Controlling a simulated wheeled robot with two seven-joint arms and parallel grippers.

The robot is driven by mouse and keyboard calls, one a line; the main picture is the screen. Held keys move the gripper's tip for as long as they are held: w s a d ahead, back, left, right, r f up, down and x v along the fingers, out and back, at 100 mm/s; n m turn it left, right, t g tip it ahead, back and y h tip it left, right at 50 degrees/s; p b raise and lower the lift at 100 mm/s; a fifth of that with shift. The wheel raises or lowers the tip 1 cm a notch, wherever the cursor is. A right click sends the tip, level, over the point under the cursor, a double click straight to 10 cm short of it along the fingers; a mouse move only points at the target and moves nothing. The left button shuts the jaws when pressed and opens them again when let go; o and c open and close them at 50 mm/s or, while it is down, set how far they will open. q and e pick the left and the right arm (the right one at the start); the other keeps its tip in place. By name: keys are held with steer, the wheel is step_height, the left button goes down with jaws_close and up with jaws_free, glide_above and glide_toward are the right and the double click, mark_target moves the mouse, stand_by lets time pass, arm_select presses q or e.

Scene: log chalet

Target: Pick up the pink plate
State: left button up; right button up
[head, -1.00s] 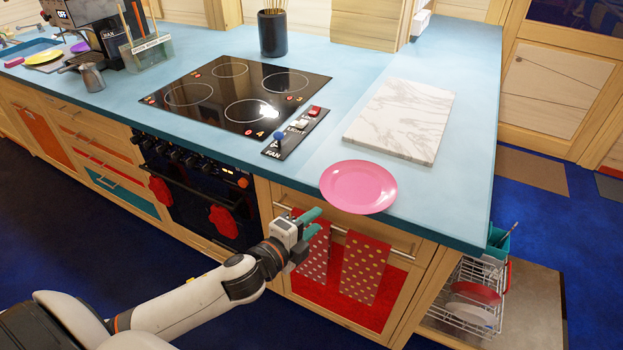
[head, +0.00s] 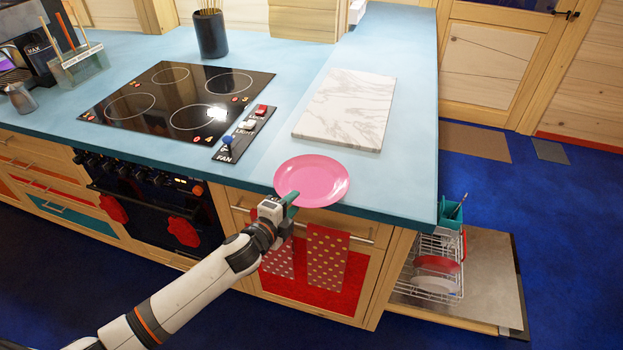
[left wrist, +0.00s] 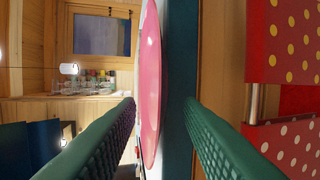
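The pink plate (head: 312,179) lies flat on the blue counter close to its front edge, overhanging slightly. In the left wrist view the plate (left wrist: 151,85) appears edge-on, between my two green fingers. My left gripper (head: 290,203) is at the plate's front-left rim, open and empty. In the left wrist view the left gripper (left wrist: 160,105) has its fingers apart, one on the plate's upper side and one on the counter-edge side. I cannot tell whether a finger touches the plate. My right gripper is not in view.
The blue counter (head: 405,130) holds a marble board (head: 346,110) behind the plate and a black cooktop (head: 175,100) to the left. Dotted red towels (head: 327,257) hang below the plate. An open dishwasher rack (head: 436,270) stands at the lower right.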

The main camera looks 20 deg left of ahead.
arm_select(q)
steer(key=shift+w+d+f, duration=0.1)
steer(key=shift+w+f, duration=0.05)
steer(key=shift+w, duration=0.35)
steer(key=shift+s, duration=0.1)
jaws_close()
